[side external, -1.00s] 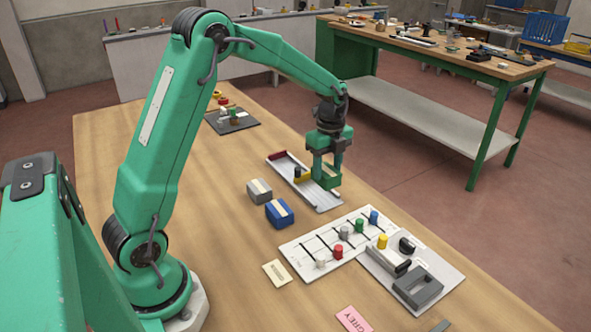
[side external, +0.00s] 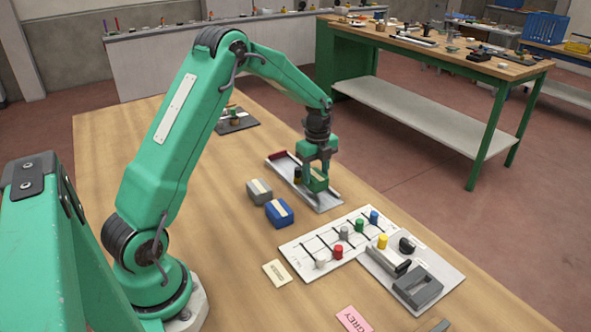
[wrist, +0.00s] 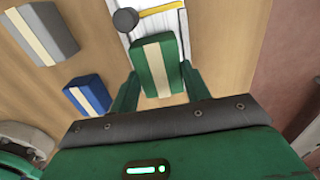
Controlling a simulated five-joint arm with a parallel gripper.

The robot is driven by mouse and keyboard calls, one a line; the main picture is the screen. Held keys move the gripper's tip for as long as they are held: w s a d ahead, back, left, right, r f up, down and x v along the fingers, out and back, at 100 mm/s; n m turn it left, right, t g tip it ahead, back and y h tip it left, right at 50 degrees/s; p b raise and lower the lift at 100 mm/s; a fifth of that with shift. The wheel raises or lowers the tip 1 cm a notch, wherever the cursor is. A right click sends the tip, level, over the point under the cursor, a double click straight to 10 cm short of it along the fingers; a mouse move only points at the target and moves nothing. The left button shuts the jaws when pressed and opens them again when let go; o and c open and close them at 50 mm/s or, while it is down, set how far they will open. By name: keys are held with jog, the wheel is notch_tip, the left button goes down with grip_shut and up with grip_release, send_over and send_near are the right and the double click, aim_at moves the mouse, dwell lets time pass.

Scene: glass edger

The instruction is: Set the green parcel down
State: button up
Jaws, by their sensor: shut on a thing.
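The green parcel (side external: 318,182) is a box with a cream band. It is over the near end of the long pale tray (side external: 326,205), and I cannot tell whether it touches the tray floor. In the wrist view the parcel (wrist: 153,68) sits between the two fingers, over the pale tray. My gripper (side external: 315,178) points down and is shut on the parcel. In the wrist view my gripper (wrist: 160,78) has one finger on each side of it. The parcel's underside is hidden.
A black cylinder (wrist: 125,20) and a yellow bar (wrist: 161,9) are in the tray just beyond the parcel. A grey parcel (side external: 259,191) and a blue parcel (side external: 279,213) stand left of the tray. A white board (side external: 292,248) with several coloured pegs lies nearer.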

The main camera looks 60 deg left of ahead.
aim_at(316, 175)
jog(key=shift+f, duration=1)
jog(key=shift+f, duration=0.1)
jog(key=o, duration=1.2)
jog(key=shift+c, duration=0.2)
notch_tip(316, 175, up, 12)
